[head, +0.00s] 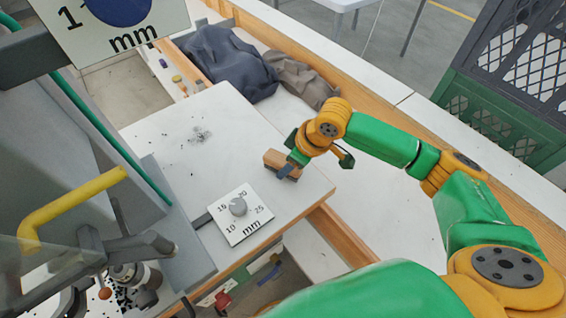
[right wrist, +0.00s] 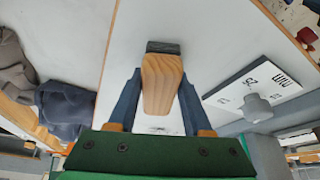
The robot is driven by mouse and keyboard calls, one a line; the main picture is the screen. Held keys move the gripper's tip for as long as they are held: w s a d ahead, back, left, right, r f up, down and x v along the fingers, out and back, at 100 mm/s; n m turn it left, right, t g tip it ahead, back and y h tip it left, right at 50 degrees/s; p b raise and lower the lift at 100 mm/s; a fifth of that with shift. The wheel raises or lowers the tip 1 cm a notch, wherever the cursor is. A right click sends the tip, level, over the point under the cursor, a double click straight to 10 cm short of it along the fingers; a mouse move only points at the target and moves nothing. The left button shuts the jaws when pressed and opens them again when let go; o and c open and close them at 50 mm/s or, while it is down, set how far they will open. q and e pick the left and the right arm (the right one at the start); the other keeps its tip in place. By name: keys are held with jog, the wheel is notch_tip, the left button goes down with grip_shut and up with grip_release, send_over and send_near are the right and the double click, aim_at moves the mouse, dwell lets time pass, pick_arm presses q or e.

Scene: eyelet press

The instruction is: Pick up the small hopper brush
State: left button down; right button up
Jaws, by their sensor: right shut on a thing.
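The small hopper brush (head: 276,160) has a light wooden handle and shows near the right side of the white table in the head view. In the right wrist view the brush (right wrist: 162,82) stands between the two dark fingers, with a dark bristle end at the top. My right gripper (head: 285,167) is shut on the wooden handle. It also shows in the right wrist view (right wrist: 162,95), one finger on each side of the handle. I cannot tell whether the brush touches the table. My left gripper is not in view.
A white dial plate marked in mm (head: 238,213) with a grey knob sits at the table's front. Dark specks (head: 200,134) lie on the white table (head: 165,125). The grey press with a yellow handle (head: 70,205) stands at left. Dark cloth (head: 228,62) lies behind.

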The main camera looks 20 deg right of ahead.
jog(key=shift+w, duration=0.1)
grip_shut()
notch_tip(320, 180, up, 10)
